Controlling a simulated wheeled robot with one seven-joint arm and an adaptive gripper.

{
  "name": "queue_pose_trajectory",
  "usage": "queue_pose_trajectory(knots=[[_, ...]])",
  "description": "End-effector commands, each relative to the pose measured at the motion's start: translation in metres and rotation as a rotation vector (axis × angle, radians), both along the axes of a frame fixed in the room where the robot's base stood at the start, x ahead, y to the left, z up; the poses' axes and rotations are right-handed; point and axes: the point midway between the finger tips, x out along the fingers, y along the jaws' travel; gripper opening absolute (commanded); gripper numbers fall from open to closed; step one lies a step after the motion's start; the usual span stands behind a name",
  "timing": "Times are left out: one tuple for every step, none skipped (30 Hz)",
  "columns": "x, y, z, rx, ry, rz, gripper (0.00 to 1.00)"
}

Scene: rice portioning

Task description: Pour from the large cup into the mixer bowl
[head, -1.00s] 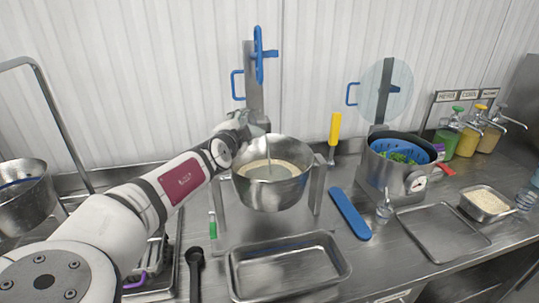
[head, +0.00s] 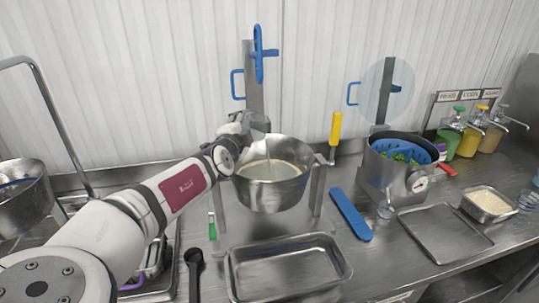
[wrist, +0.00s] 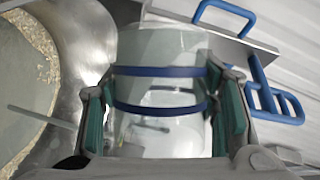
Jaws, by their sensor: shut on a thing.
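The large cup (wrist: 160,122) is clear with two blue bands and fills the middle of the wrist view. My gripper (wrist: 165,110) is shut on it, with green-padded fingers on both sides. In the head view the cup (head: 259,123) shows faintly at the mixer bowl's rear left rim, beside my gripper (head: 240,125). The steel mixer bowl (head: 272,194) stands in its frame and holds a pale liquid with a grainy ring around it. Its rim and contents also show at the left of the wrist view (wrist: 45,150). I cannot tell how much is left in the cup.
An empty steel tray (head: 290,272) lies in front of the bowl. A blue spatula (head: 350,215) lies to its right. A pot with a blue basket (head: 405,150) stands further right. A blue-handled column (head: 254,85) rises behind the bowl.

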Motion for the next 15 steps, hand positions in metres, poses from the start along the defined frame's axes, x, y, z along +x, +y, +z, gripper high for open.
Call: queue_pose_trajectory(knots=[[-0.0008,-0.0008,0.0008,0.006,-0.003,-0.001,0.15],[-0.0011,-0.0011,0.0007,0.008,-0.004,-0.001,0.15],[-0.0011,-0.0016,0.0005,0.011,-0.007,-0.001,0.15],[-0.0011,-0.0019,0.0003,0.014,-0.008,-0.001,0.15],[-0.0011,-0.0022,0.0001,0.017,-0.01,-0.001,0.15],[-0.0011,-0.0025,-0.0001,0.02,-0.013,0.0,0.15],[-0.0013,-0.0028,-0.0004,0.023,-0.014,-0.001,0.15],[-0.0013,-0.0032,-0.0006,0.026,-0.016,-0.001,0.15],[-0.0018,-0.0037,-0.0009,0.03,-0.017,-0.001,0.15],[-0.002,-0.004,-0.0011,0.033,-0.018,-0.001,0.15],[-0.0023,-0.0044,-0.0013,0.037,-0.02,-0.001,0.15],[-0.0026,-0.0048,-0.0014,0.04,-0.022,-0.001,0.15],[-0.0027,-0.0051,-0.0014,0.042,-0.025,0.0,0.15],[-0.0029,-0.0054,-0.0015,0.045,-0.026,-0.001,0.15],[-0.0031,-0.0059,-0.0016,0.049,-0.029,-0.001,0.15]])
